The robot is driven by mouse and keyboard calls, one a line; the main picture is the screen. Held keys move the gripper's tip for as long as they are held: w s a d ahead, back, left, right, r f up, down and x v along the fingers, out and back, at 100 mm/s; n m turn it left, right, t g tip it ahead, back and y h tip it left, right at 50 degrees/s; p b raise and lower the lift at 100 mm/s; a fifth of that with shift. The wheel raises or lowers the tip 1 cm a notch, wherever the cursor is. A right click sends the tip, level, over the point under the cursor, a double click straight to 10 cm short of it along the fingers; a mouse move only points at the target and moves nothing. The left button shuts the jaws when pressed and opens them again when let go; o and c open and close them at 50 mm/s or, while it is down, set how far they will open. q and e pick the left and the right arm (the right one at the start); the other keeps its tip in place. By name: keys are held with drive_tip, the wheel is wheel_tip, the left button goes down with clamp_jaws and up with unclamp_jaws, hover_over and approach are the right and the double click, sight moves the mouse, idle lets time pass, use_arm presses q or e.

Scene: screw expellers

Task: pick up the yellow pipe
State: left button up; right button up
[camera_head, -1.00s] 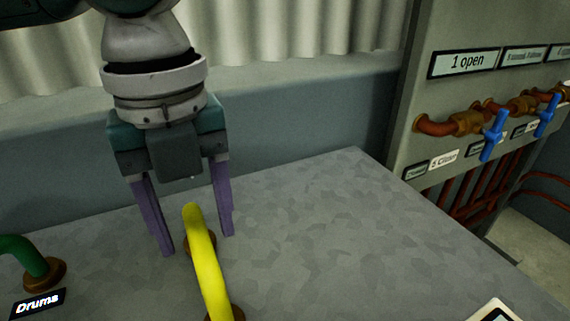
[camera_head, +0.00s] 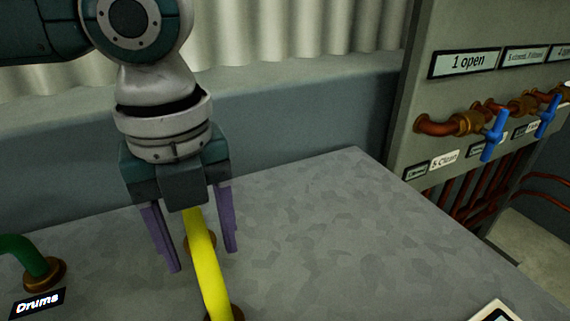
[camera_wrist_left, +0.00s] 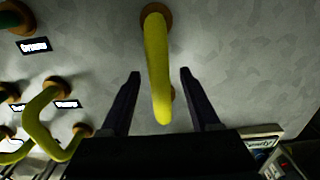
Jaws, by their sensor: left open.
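The yellow pipe (camera_head: 209,268) is a curved bar on brown round flanges, standing on the grey metal surface in the head view. My left gripper (camera_head: 204,262) is open, pointing down, with one purple finger on each side of the far part of the pipe. The gripper body hides the pipe's far top end in the head view. In the left wrist view the yellow pipe (camera_wrist_left: 156,70) lies between the two dark open fingers (camera_wrist_left: 159,72), with a visible gap on both sides. My right gripper is not in view.
A green pipe (camera_head: 28,254) and a "Drums" label (camera_head: 37,303) are at the left. A second yellow-green pipe (camera_wrist_left: 38,118) shows in the left wrist view. A panel with blue valves (camera_head: 495,136) stands at the right.

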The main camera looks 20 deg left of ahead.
use_arm(q)
drive_tip(key=shift+c, duration=0.3)
clamp_jaws()
idle(0.3)
